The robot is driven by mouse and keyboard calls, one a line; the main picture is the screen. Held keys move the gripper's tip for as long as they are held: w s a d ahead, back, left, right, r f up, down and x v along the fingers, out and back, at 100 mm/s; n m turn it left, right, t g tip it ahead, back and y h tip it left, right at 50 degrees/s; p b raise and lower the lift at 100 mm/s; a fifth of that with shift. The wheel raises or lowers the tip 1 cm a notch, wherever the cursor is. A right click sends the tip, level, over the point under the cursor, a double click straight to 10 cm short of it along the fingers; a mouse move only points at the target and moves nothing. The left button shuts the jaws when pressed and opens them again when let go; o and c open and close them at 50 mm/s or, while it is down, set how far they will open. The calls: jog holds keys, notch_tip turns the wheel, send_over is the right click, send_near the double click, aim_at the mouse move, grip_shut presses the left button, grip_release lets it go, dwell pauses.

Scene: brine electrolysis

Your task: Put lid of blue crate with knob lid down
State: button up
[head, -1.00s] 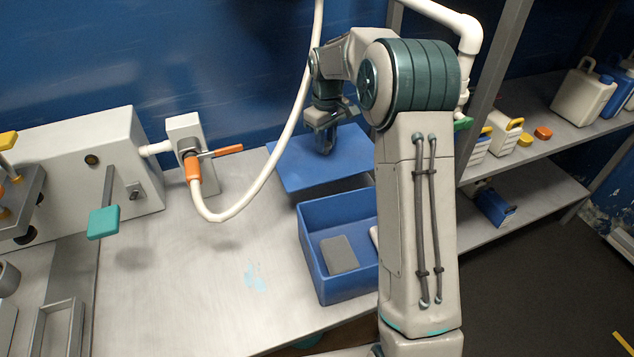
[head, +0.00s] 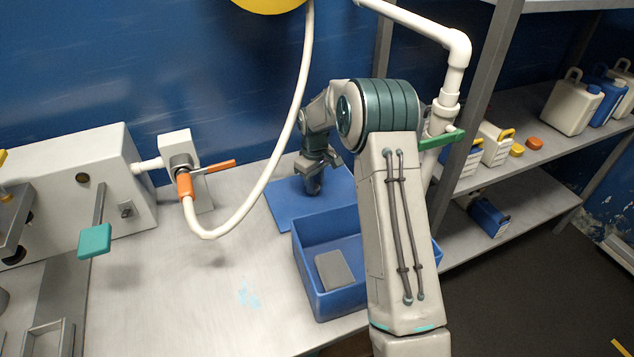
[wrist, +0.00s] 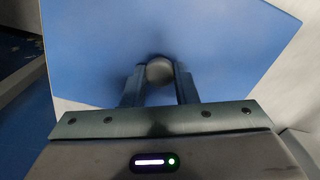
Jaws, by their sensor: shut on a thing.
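The flat blue lid (head: 287,203) is behind the open blue crate (head: 322,300) on the bench, low at the bench top in the head view. Whether it touches the bench all over I cannot tell. My gripper (head: 313,187) is above the lid's middle. In the wrist view my gripper (wrist: 158,85) is shut on the round grey knob (wrist: 159,70), with the blue lid (wrist: 90,50) spread out beneath. The crate is open at the top and holds a grey block (head: 334,270). My arm hides the crate's right part.
A white pipe with a green handle (head: 440,138) stands to the right. The bench (head: 190,290) left of the crate is clear.

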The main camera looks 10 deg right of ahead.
jog(key=shift+f, duration=0.1)
jog(key=shift+f, duration=0.15)
jog(key=o, duration=1)
jog(key=shift+o, duration=0.2)
